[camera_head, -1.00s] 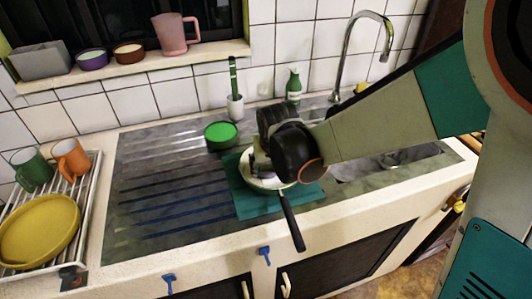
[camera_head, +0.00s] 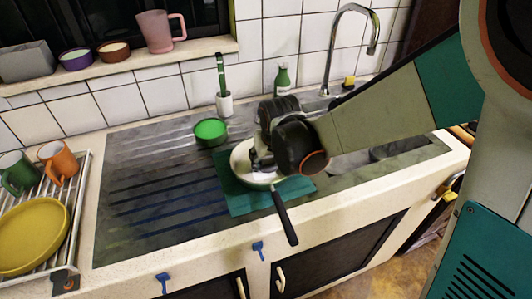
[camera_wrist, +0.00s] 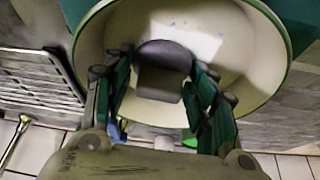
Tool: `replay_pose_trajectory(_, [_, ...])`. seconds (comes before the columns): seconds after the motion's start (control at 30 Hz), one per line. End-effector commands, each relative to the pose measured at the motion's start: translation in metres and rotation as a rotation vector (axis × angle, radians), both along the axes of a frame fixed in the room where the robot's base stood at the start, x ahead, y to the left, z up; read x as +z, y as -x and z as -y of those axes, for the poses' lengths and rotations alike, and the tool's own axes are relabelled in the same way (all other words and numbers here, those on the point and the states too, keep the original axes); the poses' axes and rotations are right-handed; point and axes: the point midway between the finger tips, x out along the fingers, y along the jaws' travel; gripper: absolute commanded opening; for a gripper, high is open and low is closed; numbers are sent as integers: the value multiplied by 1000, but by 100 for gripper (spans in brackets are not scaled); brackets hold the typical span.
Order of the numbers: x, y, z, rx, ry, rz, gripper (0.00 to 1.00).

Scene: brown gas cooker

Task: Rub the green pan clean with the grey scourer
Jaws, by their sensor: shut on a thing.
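The green pan (camera_head: 241,156) has a cream inside, a green rim and a black handle (camera_head: 284,216) pointing to the front. It sits on a teal mat (camera_head: 240,204) on the drainer. In the wrist view the pan's pale inside (camera_wrist: 250,60) fills the upper middle, with a few small bluish specks near the top. My gripper (camera_wrist: 160,76) is shut on the grey scourer (camera_wrist: 163,62), a dark block between the fingers, inside the pan's outline. Whether the scourer touches the pan floor is hidden. In the head view my gripper (camera_head: 259,167) covers the pan's right part.
A small green pot (camera_head: 210,130) stands behind the mat to the left. A white holder (camera_head: 224,103) with a green-handled brush and a green bottle (camera_head: 282,79) stand along the wall. A rack (camera_head: 72,215) with mugs and a yellow plate (camera_head: 32,235) is at left. The tap (camera_head: 333,50) rises behind.

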Motion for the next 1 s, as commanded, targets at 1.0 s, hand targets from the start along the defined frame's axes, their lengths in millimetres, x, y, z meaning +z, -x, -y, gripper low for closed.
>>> replay_pose_trajectory(1.0, [2, 5, -31, 0, 0, -1, 33])
